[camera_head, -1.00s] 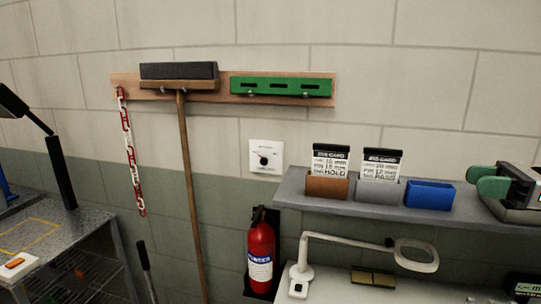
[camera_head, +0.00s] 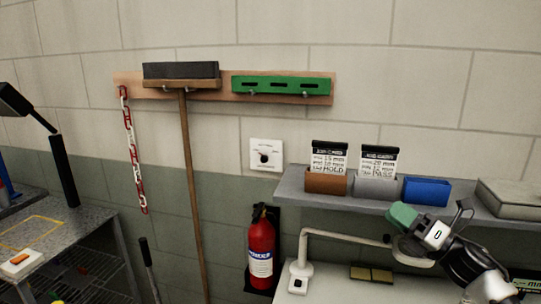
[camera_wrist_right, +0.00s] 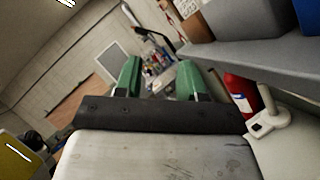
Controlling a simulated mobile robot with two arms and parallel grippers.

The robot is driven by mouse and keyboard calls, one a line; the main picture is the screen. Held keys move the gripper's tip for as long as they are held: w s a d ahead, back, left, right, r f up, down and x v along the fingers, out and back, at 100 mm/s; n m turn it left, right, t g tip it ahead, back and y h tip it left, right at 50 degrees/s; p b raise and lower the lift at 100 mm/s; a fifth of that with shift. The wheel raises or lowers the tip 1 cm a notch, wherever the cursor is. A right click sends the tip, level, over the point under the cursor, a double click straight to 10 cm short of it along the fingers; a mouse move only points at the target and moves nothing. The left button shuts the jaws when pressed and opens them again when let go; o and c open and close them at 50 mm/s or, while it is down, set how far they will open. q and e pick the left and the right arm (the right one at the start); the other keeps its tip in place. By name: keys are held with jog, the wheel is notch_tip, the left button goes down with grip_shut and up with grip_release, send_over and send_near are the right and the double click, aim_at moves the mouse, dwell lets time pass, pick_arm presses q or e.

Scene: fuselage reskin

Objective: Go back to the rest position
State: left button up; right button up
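My right gripper (camera_head: 402,216) shows in the head view in front of the shelf's front edge, at the right, over the magnifier lamp's head. In the right wrist view its two green fingers (camera_wrist_right: 158,80) stand well apart with nothing between them. The gripper is open and empty. My left gripper is not in view.
A grey shelf (camera_head: 291,188) holds a brown bin (camera_head: 326,181), a grey bin, a blue bin (camera_head: 427,191) and a grey case (camera_head: 512,198). Below are a white magnifier lamp (camera_head: 301,268) and a fire extinguisher (camera_head: 261,250). A metal table (camera_head: 80,235) stands left.

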jog(key=s+a+f+m+h, duration=0.2)
jog(key=s+f+m+h, duration=0.55)
jog(key=f+m, duration=0.5)
jog(key=s+a+f+m+h, duration=0.3)
jog(key=s+f+m+h, duration=0.3)
jog(key=f+m+h, duration=0.65)
jog(key=s+a+f+m+g+y, duration=0.1)
jog(key=s+f+m+g+y, duration=0.3)
jog(key=s, duration=0.7)
jog(key=s+f+m+g+h, duration=0.1)
jog(key=s+m+g, duration=0.55)
jog(key=s, duration=0.55)
notch_tip(320, 180, down, 25)
jog(key=g, duration=0.1)
jog(key=s+d+f+g, duration=0.1)
jog(key=s+d+f, duration=0.1)
jog(key=s+f, duration=1.4)
jog(key=shift+s+d+f+n, duration=0.15)
jog(key=shift+d+f+n, duration=0.1)
jog(key=shift+f+n, duration=0.3)
